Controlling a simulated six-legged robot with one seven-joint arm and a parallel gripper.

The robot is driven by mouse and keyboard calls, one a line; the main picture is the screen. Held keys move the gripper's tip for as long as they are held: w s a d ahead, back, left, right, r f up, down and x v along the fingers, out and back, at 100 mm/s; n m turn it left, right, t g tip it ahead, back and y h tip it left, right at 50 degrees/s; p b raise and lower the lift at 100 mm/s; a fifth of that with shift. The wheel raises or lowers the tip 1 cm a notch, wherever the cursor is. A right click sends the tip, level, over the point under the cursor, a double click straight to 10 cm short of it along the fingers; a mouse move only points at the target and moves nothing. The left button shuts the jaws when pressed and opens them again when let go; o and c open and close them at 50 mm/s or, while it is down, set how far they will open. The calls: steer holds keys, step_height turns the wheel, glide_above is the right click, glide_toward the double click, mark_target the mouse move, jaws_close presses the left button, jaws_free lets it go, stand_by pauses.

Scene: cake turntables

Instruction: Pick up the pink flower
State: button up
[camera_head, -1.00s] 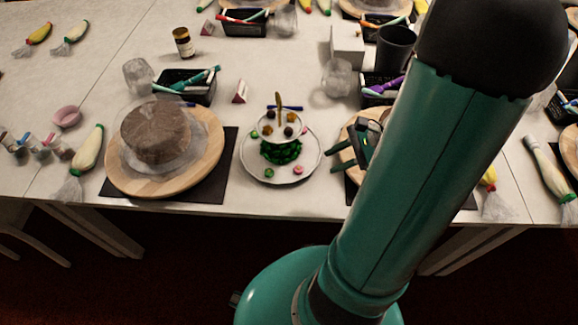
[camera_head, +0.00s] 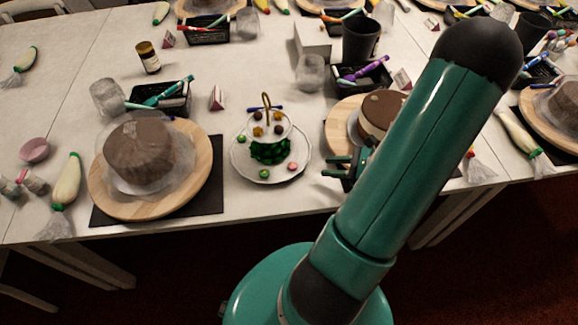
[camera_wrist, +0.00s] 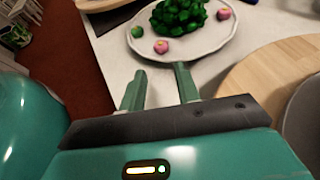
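A small pink flower (camera_head: 292,166) lies on the front right of the white plate (camera_head: 240,170). In the wrist view a pink flower (camera_wrist: 161,46) lies on the near rim of the plate, beside a green one (camera_wrist: 137,31). A second pink flower (camera_wrist: 223,13) lies farther right. My gripper (camera_head: 330,168) is to the right of the plate, pointing at it. In the wrist view my gripper (camera_wrist: 160,75) is open and empty, its fingers apart just short of the plate rim and the pink flower.
A green heap (camera_head: 270,152) and a small upper tier with a handle (camera_head: 265,104) stand on the plate. A cake on a wooden turntable (camera_head: 205,175) is left; another turntable (camera_head: 337,125) is close behind my gripper. The table's front edge is near.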

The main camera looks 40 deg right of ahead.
glide_toward(295, 165)
steer(key=x, duration=0.3)
steer(key=shift+f, duration=0.3)
steer(key=shift+r+x, duration=0.2)
steer(key=shift+x, duration=2.6)
steer(key=c, duration=0.6)
